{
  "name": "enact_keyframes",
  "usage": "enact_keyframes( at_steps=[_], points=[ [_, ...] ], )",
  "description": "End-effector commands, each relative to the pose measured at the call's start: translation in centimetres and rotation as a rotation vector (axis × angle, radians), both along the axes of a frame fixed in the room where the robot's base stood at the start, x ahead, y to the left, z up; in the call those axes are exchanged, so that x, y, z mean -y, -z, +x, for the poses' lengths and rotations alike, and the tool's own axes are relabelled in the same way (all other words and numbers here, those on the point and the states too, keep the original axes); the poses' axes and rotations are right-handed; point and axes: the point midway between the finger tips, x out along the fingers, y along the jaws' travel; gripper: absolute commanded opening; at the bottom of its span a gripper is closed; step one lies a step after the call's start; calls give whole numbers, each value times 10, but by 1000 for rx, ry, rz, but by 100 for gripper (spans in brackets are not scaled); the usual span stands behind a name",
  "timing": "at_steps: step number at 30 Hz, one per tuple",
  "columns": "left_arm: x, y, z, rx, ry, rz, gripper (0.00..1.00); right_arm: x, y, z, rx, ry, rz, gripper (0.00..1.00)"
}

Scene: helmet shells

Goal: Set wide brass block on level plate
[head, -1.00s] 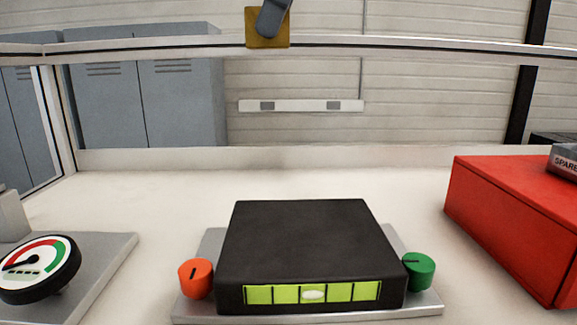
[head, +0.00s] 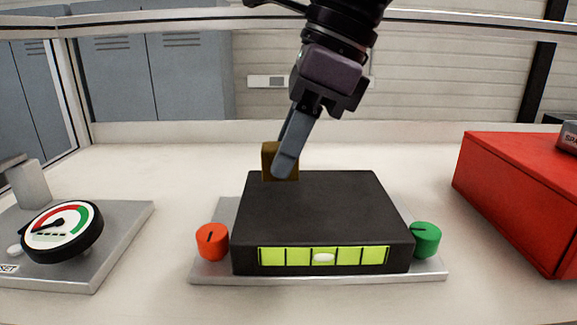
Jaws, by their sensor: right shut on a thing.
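The wide brass block (head: 268,161) is a small brown-gold block, seen over the rear left part of the black level plate (head: 320,213). My right gripper (head: 287,160) reaches down from above and is shut on the block, its near finger covering the block's right part. I cannot tell whether the block touches the plate. The plate's front carries a green level vial (head: 323,257) with a white bubble near the middle. My left gripper is not in view.
An orange knob (head: 212,241) and a green knob (head: 426,238) flank the plate on its grey base (head: 330,278). A dial gauge (head: 62,231) stands at left. A red box (head: 520,195) stands at right.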

Motion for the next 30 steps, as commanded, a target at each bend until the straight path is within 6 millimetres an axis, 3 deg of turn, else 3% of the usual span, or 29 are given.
enact_keyframes(
  at_steps=[6, 16, 17, 21, 30],
  points=[
    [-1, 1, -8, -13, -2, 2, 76, 0, 28, 0, -3, -1, 2, 0],
    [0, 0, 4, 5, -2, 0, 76, 0, 31, 0, -2, 1, 1, 0],
    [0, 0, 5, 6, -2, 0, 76, 0, 31, 0, -2, 1, 1, 31],
    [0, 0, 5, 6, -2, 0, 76, 0, 30, 0, -2, 1, 1, 49],
    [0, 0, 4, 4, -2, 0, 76, 0, 29, 0, -1, 2, 1, 49]
  ],
)
